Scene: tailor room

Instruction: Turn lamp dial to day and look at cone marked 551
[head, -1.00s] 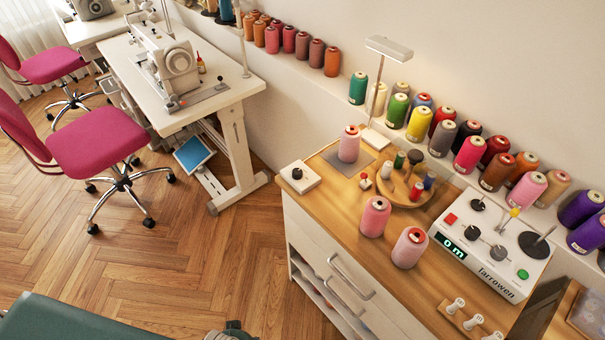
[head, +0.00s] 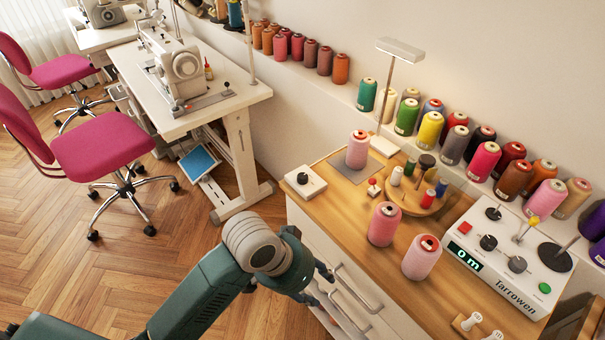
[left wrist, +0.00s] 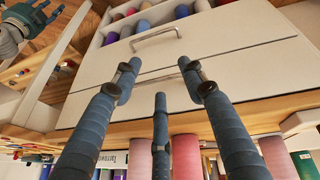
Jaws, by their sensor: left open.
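The lamp (head: 400,50) stands at the back of the wooden counter. A small white box with a black dial (head: 304,177) sits at the counter's left corner; its setting is unreadable. A pink cone (head: 357,150) stands on a grey plate by the lamp. Two more pink cones, one (head: 384,224) behind the other (head: 421,257), stand nearer the front. No number is legible on them. My left gripper (head: 322,287) is open and empty before the drawers, below the dial; its fingers (left wrist: 160,85) fill the left wrist view. A teal gripper, apparently my right (left wrist: 38,18), shows partly there.
A winding machine (head: 510,250) with a lit display stands at the counter's right. A round wooden spool stand (head: 412,195) is behind the pink cones. Drawer handles (head: 350,290) jut out near my left gripper. Coloured cones line the wall shelf.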

